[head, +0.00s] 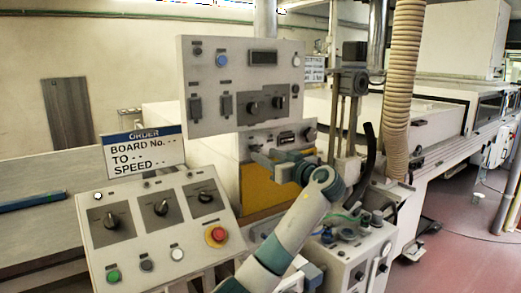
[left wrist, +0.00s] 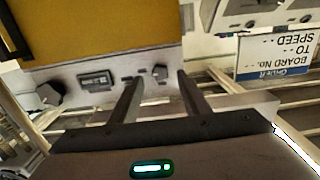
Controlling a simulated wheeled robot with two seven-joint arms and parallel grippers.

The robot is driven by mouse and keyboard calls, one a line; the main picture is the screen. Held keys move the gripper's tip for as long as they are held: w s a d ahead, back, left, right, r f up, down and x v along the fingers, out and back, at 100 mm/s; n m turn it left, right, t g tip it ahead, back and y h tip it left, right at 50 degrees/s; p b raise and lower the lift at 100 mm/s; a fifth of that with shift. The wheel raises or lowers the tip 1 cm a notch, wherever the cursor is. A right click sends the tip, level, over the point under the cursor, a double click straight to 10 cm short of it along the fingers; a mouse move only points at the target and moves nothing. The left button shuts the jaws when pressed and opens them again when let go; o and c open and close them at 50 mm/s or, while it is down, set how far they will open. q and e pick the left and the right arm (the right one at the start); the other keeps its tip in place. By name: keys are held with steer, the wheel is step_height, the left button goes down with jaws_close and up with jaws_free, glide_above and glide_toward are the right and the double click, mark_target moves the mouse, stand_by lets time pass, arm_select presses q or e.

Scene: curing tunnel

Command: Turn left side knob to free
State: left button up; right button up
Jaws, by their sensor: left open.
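A small light panel (head: 270,139) hangs under the upper control box, with a display in its middle and a knob near each end. My left gripper (head: 259,156) is open in front of the panel's left part and mostly hides that knob in the head view. The right knob (head: 310,133) stands clear. My right gripper is not in view.
The upper control box (head: 222,95) sits just above. A sloped console (head: 148,226) with knobs and a red button stands at the lower left, under an order sign (head: 144,149). A ribbed hose (head: 403,85) and pipes stand at the right. A yellow plate (head: 262,190) lies below the panel.

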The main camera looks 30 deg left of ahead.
mark_target(257, 151)
arm_select(q)
steer(key=shift+p+x, duration=0.4)
steer(key=shift+x, duration=1.6)
steer(key=c, duration=1)
